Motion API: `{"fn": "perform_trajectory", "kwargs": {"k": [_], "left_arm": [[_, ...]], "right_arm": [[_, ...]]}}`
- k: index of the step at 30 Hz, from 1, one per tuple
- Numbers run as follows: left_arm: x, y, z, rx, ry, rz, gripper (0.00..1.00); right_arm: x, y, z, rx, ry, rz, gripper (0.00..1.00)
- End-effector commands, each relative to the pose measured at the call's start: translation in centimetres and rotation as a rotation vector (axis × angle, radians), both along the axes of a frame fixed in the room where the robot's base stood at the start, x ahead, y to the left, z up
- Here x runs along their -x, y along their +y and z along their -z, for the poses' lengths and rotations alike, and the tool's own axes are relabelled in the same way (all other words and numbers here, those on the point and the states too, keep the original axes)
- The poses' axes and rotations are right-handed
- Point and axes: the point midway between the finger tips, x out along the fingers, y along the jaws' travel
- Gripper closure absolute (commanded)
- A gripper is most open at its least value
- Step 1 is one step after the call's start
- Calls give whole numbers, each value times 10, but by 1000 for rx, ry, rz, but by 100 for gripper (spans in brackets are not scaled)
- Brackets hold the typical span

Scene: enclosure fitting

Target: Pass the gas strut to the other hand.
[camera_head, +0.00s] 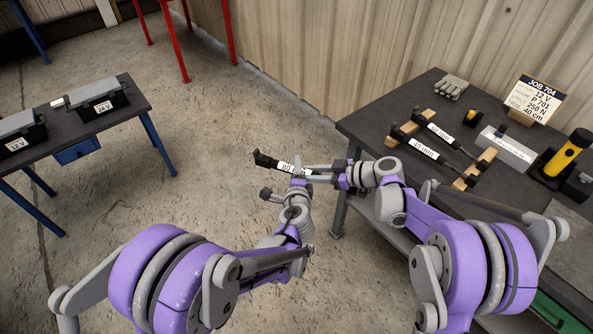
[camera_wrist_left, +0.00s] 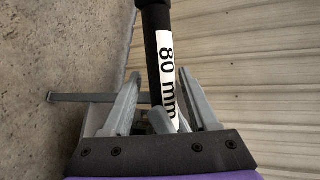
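The gas strut (camera_head: 267,161), black with a white label, is in the air left of the right workbench. In the left wrist view the strut (camera_wrist_left: 158,40) reads 80 mm and runs between my left fingers. My left gripper (camera_head: 292,182) is below the strut; its fingers (camera_wrist_left: 162,88) stand apart on either side, with a gap visible on the left. My right gripper (camera_head: 318,171) comes in from the right and is shut on the strut's right end. The exact contact there is partly hidden by the fingers.
The right workbench (camera_head: 372,128) holds two more struts, one labelled 40 mm (camera_head: 422,149), on wooden rests, gloves (camera_head: 451,87), a yellow torch (camera_head: 567,153) and a JOB 704 card (camera_head: 535,98). A left bench (camera_head: 128,118) carries 12 V (camera_head: 18,132) and 24 V (camera_head: 97,99) boxes. The floor between is clear.

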Motion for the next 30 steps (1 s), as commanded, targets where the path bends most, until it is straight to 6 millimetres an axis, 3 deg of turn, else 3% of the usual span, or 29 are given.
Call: {"fn": "perform_trajectory", "kwargs": {"k": [1, 9, 15, 16, 20, 21, 30], "left_arm": [[0, 0, 0, 0, 0, 0, 52], [0, 0, 0, 0, 0, -1, 100], [0, 0, 0, 1, 1, -1, 100], [0, 0, 0, 1, 1, -1, 59], [0, 0, 0, 1, 1, -1, 36], [0, 0, 0, 1, 1, -1, 32], [1, 0, 0, 0, 0, 0, 32]], "right_arm": [[0, 0, 0, -1, 0, 0, 100], [0, 0, -1, -2, 0, 0, 100], [0, 0, -1, -3, -1, 1, 100], [0, 0, -1, -3, -1, 1, 100], [0, 0, -1, -3, 0, 0, 100], [0, 0, -1, -2, 0, 0, 100], [0, 0, 0, -1, 0, 0, 100]]}}
